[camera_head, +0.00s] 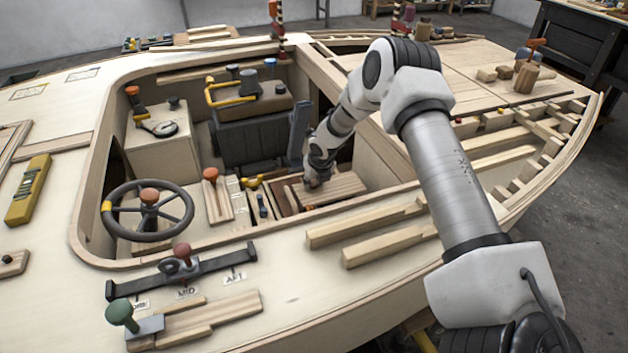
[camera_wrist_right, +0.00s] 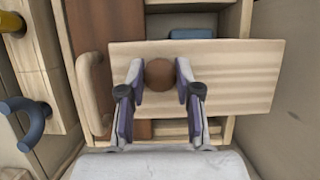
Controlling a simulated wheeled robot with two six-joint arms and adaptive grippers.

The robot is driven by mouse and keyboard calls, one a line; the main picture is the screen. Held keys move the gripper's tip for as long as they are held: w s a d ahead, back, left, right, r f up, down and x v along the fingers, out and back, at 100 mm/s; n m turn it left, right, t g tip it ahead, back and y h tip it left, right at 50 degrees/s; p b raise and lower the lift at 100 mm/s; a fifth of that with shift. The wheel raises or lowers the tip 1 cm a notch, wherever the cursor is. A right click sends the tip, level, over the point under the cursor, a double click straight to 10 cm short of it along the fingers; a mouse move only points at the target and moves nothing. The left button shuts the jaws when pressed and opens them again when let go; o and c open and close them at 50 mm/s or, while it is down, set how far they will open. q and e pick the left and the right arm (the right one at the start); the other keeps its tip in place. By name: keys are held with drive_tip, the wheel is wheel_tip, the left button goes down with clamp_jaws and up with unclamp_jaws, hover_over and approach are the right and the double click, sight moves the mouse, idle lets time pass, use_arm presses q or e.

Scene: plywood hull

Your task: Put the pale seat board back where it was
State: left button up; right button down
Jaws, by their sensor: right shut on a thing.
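The pale seat board (camera_head: 340,188) is in the cockpit at its right side, partly behind my right arm. In the right wrist view the pale seat board (camera_wrist_right: 240,75) lies across a wooden locker frame (camera_wrist_right: 65,30), slightly turned against it. Its round brown knob (camera_wrist_right: 160,73) is between the fingers of my right gripper (camera_wrist_right: 160,85), which is shut on it. In the head view my right gripper (camera_head: 313,182) reaches down into the cockpit over the board's left end. I cannot tell whether the board rests on the frame or hovers above it. My left gripper is not in view.
A reddish-brown board (camera_wrist_right: 90,30) and a blue thing (camera_wrist_right: 190,33) show beside and behind the seat board. A steering wheel (camera_head: 147,212), a console (camera_head: 250,120) and the cockpit rim (camera_head: 90,245) surround the space. Loose timber strips (camera_head: 365,225) lie on the near deck.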

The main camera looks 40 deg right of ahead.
drive_tip(key=shift+f, duration=0.3)
drive_tip(key=c, duration=0.8)
unclamp_jaws()
drive_tip(key=v, duration=0.1)
drive_tip(key=p+v, duration=0.1)
drive_tip(key=v, duration=0.3)
drive_tip(key=shift+w+d+r+p, duration=0.1)
drive_tip(key=shift+w+r+p, duration=0.1)
drive_tip(key=shift+w+p, duration=0.2)
drive_tip(key=v, duration=0.8)
drive_tip(key=shift+s, duration=0.15)
